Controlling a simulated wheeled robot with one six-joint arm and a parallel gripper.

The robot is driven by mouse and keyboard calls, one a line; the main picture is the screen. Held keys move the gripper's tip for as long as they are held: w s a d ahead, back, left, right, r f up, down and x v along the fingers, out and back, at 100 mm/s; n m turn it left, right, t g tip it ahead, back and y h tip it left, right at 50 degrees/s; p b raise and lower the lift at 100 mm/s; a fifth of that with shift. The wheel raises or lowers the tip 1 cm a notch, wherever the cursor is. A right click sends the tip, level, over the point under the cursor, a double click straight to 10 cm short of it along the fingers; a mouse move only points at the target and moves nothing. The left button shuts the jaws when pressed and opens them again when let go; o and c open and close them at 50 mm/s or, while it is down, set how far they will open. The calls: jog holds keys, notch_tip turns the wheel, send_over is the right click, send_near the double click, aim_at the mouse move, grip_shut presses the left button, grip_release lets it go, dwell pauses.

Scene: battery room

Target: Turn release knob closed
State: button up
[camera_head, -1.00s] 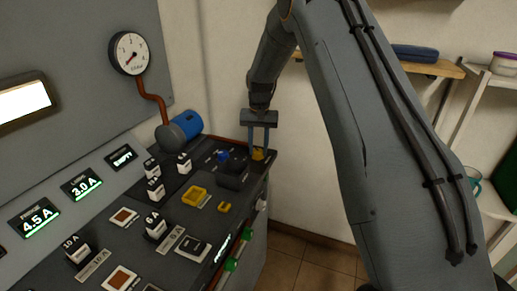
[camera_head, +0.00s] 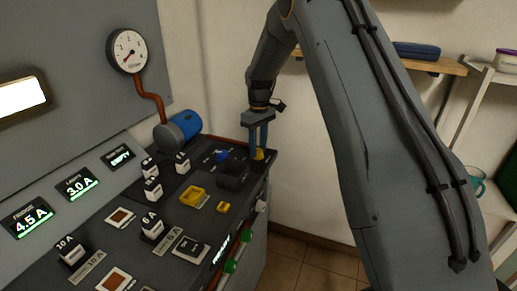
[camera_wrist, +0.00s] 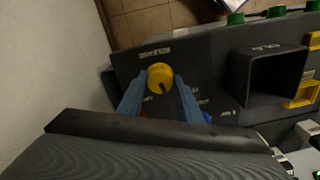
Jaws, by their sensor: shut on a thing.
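The release knob (camera_wrist: 160,76) is a round yellow knob with a dark pointer line, on the dark panel's far corner. In the wrist view its line points down and slightly right, toward my palm. My gripper (camera_wrist: 160,92) has its two blue fingers on either side of the knob, shut on it. In the head view the gripper (camera_head: 258,150) points down at the panel's far right corner, and the yellow knob (camera_head: 259,154) shows partly behind the fingers. The label beside the knob is too small to read.
A dark square box (camera_wrist: 275,82) stands beside the knob, with yellow parts near it. A blue cylinder (camera_head: 186,124) and a gauge (camera_head: 127,50) are at the back. Several fuse blocks and displays fill the panel's near part. Green knobs (camera_head: 230,265) line its front edge.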

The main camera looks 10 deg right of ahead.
aim_at(258, 150)
jog(key=n, duration=0.6)
jog(key=shift+a+b, duration=0.1)
jog(key=shift+b, duration=0.2)
jog(key=shift+r, duration=0.1)
dwell(0.3)
jog(key=o, duration=1)
jog(key=shift+o, duration=0.2)
jog(key=shift+r, duration=0.5)
notch_tip(258, 150, up, 7)
jog(key=shift+f+b, duration=0.1)
jog(key=shift+b, duration=0.8)
